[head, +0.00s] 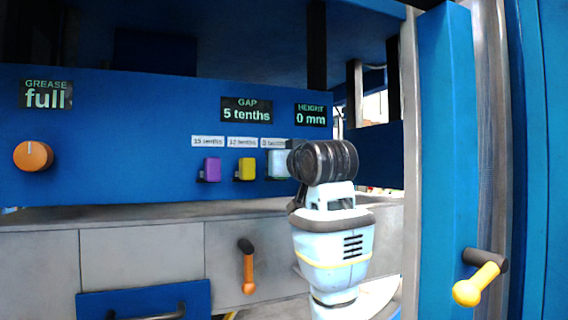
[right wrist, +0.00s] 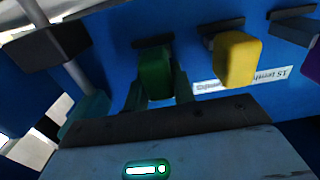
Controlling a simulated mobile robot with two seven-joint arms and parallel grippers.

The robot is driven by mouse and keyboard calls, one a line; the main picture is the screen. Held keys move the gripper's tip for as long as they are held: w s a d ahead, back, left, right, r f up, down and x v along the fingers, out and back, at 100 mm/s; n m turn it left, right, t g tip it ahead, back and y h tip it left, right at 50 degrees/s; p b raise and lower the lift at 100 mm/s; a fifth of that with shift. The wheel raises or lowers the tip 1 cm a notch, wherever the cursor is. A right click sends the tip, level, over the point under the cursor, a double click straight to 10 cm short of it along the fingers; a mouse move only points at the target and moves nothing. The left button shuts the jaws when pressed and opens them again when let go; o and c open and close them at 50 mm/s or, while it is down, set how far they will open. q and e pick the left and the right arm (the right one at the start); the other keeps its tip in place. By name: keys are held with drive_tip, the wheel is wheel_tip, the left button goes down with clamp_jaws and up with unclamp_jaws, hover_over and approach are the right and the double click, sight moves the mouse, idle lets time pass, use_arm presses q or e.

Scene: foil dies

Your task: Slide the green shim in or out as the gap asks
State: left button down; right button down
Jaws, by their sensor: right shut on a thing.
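The green shim (right wrist: 155,76) shows in the right wrist view, standing out from the blue panel at its dark slot. My right gripper (right wrist: 158,84) is shut on it, one finger at each side. In the head view my right arm covers the green shim, and only the pale gripper body (head: 279,163) shows at the panel. The gap display (head: 246,110) reads 5 tenths. My left gripper is out of view.
A yellow shim (head: 246,168) and a purple shim (head: 210,169) stick out left of my right gripper in the head view, under white labels. The height display (head: 311,115) reads 0 mm, and the grease display (head: 46,94) reads full. An orange knob (head: 33,156) sits far left, an orange-handled lever (head: 248,270) below.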

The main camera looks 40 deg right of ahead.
drive_tip(key=shift+r, duration=0.1)
drive_tip(key=c, duration=1.6)
unclamp_jaws()
drive_tip(key=o, duration=0.4)
drive_tip(key=shift+w+d, duration=0.1)
drive_tip(key=shift+w, duration=0.15)
drive_tip(key=shift+o, duration=0.2)
drive_tip(key=shift+s, duration=0.1)
drive_tip(key=v, duration=0.7)
drive_tip(key=shift+s, duration=0.35)
